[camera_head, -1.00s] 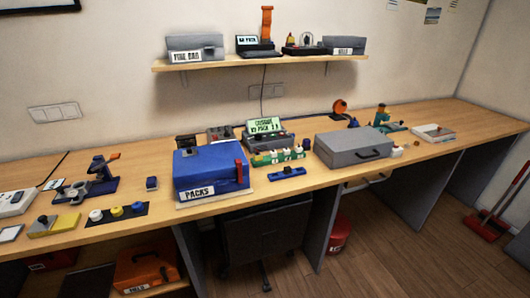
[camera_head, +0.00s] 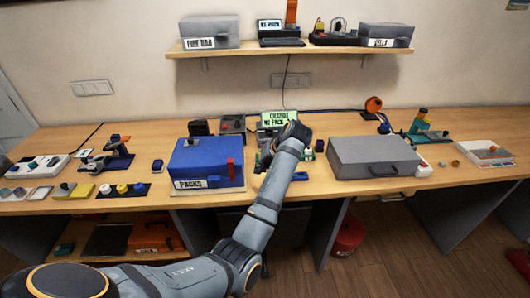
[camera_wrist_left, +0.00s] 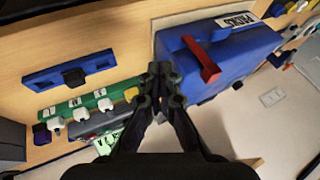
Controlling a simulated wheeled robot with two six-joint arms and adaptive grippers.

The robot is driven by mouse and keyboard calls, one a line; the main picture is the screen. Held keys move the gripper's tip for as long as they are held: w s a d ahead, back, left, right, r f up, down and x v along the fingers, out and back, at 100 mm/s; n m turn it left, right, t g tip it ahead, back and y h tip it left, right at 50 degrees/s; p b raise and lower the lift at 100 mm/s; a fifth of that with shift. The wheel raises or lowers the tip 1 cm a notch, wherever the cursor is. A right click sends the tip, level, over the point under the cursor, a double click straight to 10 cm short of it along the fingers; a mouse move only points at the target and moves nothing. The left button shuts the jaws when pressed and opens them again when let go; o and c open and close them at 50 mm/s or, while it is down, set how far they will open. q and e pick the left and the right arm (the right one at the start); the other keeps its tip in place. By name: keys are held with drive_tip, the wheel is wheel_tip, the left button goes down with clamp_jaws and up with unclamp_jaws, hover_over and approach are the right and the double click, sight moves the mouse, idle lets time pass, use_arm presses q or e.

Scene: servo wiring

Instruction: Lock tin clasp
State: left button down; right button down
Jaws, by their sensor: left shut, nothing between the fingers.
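The blue tin labelled PACKS (camera_head: 205,163) stands on the bench with its lid down. A red clasp bar (camera_head: 231,170) is at its right side near the front corner; I cannot tell whether it is locked. In the left wrist view the red clasp (camera_wrist_left: 201,60) stands out from the blue tin (camera_wrist_left: 235,50). My left gripper (camera_wrist_left: 160,72) is shut and empty, to the left of the clasp and apart from it. In the head view my left arm reaches to the right of the tin, its fingertips hidden. My right gripper is not in view.
A green strip with white knobs (camera_wrist_left: 82,108) and a blue bar with a black block (camera_wrist_left: 72,77) lie beside my gripper. A grey case (camera_head: 372,157) stands right of my arm. A lit display (camera_head: 279,118) is behind. A shelf (camera_head: 290,49) hangs above.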

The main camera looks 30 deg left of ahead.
use_arm(q)
wheel_tip(320, 180, up, 9)
drive_tip(key=w+d+n, duration=0.1)
drive_tip(key=w, duration=0.1)
drive_tip(key=shift+d+n+y, duration=0.3)
drive_tip(key=shift+d+y, duration=0.1)
drive_tip(key=shift+f, duration=0.1)
drive_tip(key=p, duration=0.3)
approach(235, 163)
wheel_tip(235, 163, down, 4)
drive_tip(key=w, duration=0.3)
drive_tip(key=s+a+p, duration=0.1)
drive_tip(key=a, duration=0.1)
drive_tip(key=shift+s+a+f+p, duration=0.1)
drive_tip(key=shift+s+a+p, duration=0.15)
drive_tip(key=shift+s+p, duration=0.15)
drive_tip(key=shift+s+a, duration=0.3)
drive_tip(key=shift+a, duration=0.05)
drive_tip(key=shift+f, duration=0.1)
drive_tip(key=shift+w, duration=0.1)
